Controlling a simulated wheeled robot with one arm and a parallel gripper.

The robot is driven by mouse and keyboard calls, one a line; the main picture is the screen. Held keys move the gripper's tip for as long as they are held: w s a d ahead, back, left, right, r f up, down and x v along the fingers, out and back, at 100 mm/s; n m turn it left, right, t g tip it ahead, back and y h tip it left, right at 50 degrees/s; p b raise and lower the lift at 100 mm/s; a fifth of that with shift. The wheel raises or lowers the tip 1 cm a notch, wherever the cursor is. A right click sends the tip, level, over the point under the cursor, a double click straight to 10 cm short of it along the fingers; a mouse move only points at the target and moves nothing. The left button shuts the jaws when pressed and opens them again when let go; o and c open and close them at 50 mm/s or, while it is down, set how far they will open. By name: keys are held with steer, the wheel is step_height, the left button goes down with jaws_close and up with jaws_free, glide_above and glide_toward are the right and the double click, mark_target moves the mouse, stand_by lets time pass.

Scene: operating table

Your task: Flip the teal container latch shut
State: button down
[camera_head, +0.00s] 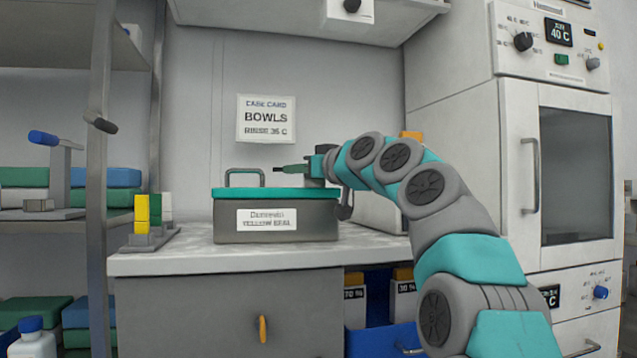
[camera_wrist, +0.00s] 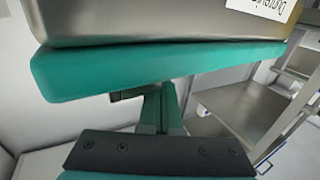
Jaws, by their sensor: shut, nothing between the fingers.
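The teal container is a grey metal box (camera_head: 275,236) with a teal lid (camera_head: 250,194) and a raised handle (camera_head: 244,171), standing on the worktop. A white label (camera_head: 266,219) is on its front. My gripper (camera_head: 284,168) is over the right part of the lid, pointing left, with its fingers together and empty. In the wrist view the picture is upside down; the lid (camera_wrist: 150,70) crosses the upper part and my gripper (camera_wrist: 160,98) reaches toward its edge. A small dark piece shows beside the fingers there; I cannot tell whether it is the latch. I cannot tell whether the fingers touch the lid.
The worktop (camera_head: 165,264) holds a small stand with yellow and green blocks (camera_head: 148,213) left of the box. A metal shelf rack (camera_head: 100,150) stands at the left. A white cabinet (camera_head: 455,130) stands at the right. A wall cupboard (camera_head: 300,15) hangs above.

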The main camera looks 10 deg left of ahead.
steer(key=shift+a+m+t+h, duration=0.35)
steer(key=shift+m+t+h, duration=0.15)
steer(key=shift+t, duration=0.1)
steer(key=shift+w+a, duration=0.2)
steer(key=shift+a, duration=0.35)
steer(key=shift+s+f, duration=0.1)
steer(key=shift+s, duration=0.1)
steer(key=b+v, duration=0.2)
steer(key=v, duration=0.4)
steer(key=shift+s+a+b, duration=0.15)
steer(key=shift+b, duration=0.25)
steer(key=v, duration=0.7)
steer(key=shift+s+b, duration=0.35)
steer(key=shift+s, duration=0.2)
